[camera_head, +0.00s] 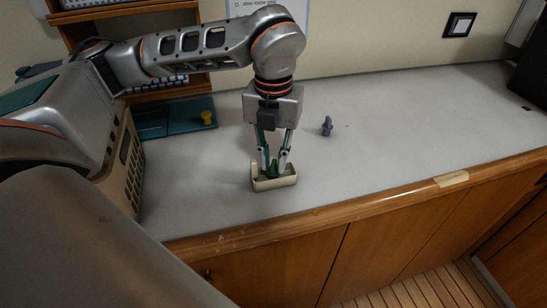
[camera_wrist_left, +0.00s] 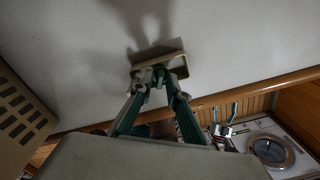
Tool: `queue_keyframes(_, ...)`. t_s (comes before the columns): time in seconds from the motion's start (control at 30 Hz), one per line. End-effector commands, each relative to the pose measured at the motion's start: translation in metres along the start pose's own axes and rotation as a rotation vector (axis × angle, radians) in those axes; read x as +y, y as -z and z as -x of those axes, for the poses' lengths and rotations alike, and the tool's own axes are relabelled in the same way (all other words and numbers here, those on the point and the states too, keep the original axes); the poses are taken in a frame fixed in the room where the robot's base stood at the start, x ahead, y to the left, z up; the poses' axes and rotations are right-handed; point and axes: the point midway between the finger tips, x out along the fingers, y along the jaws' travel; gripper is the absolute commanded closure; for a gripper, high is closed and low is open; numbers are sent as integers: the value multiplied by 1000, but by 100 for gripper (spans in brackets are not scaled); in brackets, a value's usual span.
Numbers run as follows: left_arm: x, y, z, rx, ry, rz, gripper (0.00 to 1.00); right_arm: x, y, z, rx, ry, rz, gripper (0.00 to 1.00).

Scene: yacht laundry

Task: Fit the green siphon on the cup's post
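The cup (camera_head: 275,184) is a small beige open box on the grey worktop, near its front wooden edge. It also shows in the left wrist view (camera_wrist_left: 174,50). My left gripper (camera_head: 273,167) points down with its fingertips at the cup's opening. The green siphon (camera_head: 273,168) is a small dark green piece between the fingertips, which appear closed on it. Its lower end is down inside the cup, and the post is hidden, so I cannot tell how the siphon sits on it. My right gripper is not in view.
A small grey part (camera_head: 327,125) stands on the worktop (camera_head: 400,120) to the right. A teal mat (camera_head: 160,121) with a yellow knob-like piece (camera_head: 207,117) lies at the back left. The worktop's right side is mostly clear. A wooden edge (camera_head: 350,209) runs along the front.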

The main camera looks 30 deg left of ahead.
Motion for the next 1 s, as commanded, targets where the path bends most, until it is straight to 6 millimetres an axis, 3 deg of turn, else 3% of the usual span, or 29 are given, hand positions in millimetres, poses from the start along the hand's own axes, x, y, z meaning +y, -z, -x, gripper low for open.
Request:
queue_keyframes(0.43, 0, 0, 1, 0, 0, 0, 84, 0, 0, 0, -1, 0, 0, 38)
queue_keyframes(1.0, 0, 0, 20, 0, 0, 0, 84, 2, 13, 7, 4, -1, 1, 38)
